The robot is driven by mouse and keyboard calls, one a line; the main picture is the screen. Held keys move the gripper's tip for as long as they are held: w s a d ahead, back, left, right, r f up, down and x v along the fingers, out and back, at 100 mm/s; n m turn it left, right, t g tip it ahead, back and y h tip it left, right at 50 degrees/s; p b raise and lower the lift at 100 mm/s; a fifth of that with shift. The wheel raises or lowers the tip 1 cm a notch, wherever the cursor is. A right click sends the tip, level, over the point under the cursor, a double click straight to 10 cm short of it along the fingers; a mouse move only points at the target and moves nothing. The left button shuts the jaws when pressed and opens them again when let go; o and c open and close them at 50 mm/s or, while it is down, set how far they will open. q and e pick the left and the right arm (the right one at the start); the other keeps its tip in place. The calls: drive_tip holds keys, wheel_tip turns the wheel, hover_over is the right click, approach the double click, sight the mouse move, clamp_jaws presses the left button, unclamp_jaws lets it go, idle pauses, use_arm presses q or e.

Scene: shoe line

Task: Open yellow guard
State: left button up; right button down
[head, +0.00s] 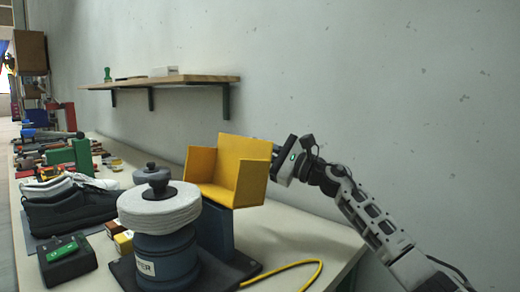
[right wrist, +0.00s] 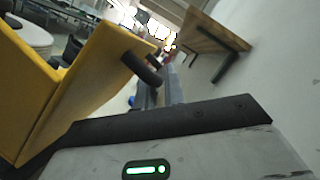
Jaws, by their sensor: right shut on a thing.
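The yellow guard (head: 236,168) is an angular, open-sided shell beside the white round pad of the blue machine (head: 165,256). It stands tilted, with its inner faces showing in the head view. In the right wrist view the yellow guard (right wrist: 75,85) fills the left side, with a short dark bar (right wrist: 142,68) at its edge. My right gripper (head: 277,152) is at the guard's right rear side and is shut on the guard; its fingertips are mostly hidden behind the yellow panel. My left gripper is not in view.
Dark shoes (head: 70,208) and a dark box with a green top (head: 66,258) are on the table at left. A yellow cable (head: 300,264) lies on the table front. A wooden shelf (head: 165,82) juts from the wall behind.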

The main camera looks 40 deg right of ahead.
drive_tip(key=a+r+n, duration=0.1)
drive_tip(key=a+r+n+g, duration=0.1)
drive_tip(key=r+n, duration=0.1)
drive_tip(key=shift+s+a+y+b, duration=0.1)
drive_tip(key=shift+y+b, duration=0.3)
drive_tip(key=c, duration=1.5)
unclamp_jaws()
